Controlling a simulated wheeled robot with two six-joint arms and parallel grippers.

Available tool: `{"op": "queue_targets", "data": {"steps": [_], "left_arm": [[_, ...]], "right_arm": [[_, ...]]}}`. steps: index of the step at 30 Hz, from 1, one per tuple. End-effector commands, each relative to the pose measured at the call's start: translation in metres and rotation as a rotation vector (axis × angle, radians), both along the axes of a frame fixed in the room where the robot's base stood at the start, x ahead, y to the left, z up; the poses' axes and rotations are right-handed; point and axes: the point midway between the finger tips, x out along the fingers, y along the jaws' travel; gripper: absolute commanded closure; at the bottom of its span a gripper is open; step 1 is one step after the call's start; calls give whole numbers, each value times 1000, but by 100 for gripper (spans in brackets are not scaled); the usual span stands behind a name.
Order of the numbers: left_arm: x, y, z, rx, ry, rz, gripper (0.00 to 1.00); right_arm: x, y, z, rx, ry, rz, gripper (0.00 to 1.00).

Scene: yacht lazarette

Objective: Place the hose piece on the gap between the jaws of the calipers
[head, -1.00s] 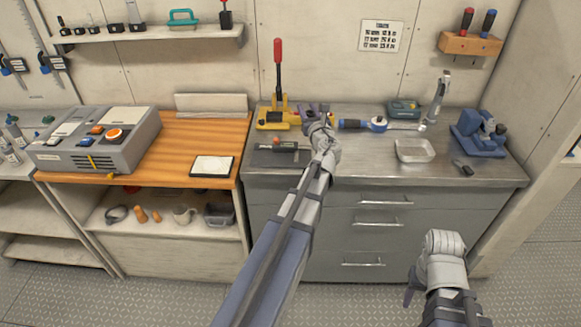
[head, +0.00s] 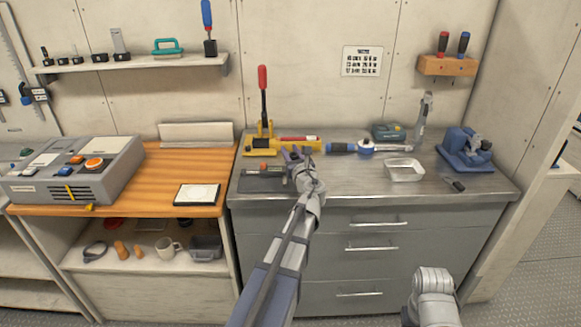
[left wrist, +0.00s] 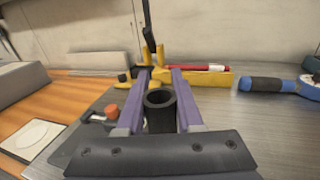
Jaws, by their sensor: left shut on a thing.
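My left gripper (head: 297,152) is shut on the hose piece (left wrist: 160,105), a short black tube held upright between the purple fingers in the left wrist view. The open top of the tube shows; its lower end is hidden behind the gripper body. The gripper is over the back left of the metal bench, in front of a yellow bar with a red and white item on it (head: 298,139). A tool with a blue slider (head: 37,95), possibly calipers, hangs on the wall at far left. I cannot make out calipers on the bench for sure. My right gripper does not show, only its arm.
A yellow tool with a tall red-handled lever (head: 263,90) stands behind the gripper. A dark plate (head: 262,183) with a small orange-tipped item (head: 264,168) lies to its left. A blue-handled tool (head: 342,148) and a metal tray (head: 404,172) lie right. The bench front is clear.

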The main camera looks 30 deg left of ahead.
Motion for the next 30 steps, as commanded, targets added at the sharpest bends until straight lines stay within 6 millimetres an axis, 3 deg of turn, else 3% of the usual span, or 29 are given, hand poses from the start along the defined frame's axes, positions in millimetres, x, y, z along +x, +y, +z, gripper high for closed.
{"op": "queue_targets", "data": {"steps": [11,24,25,30], "left_arm": [[0,0,-37,0,0,0,100],[0,0,-41,0,0,0,100],[0,0,-40,0,0,0,63],[0,0,-39,0,0,0,44]], "right_arm": [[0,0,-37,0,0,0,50],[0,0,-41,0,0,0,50],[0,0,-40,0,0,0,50],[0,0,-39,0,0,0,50]]}}
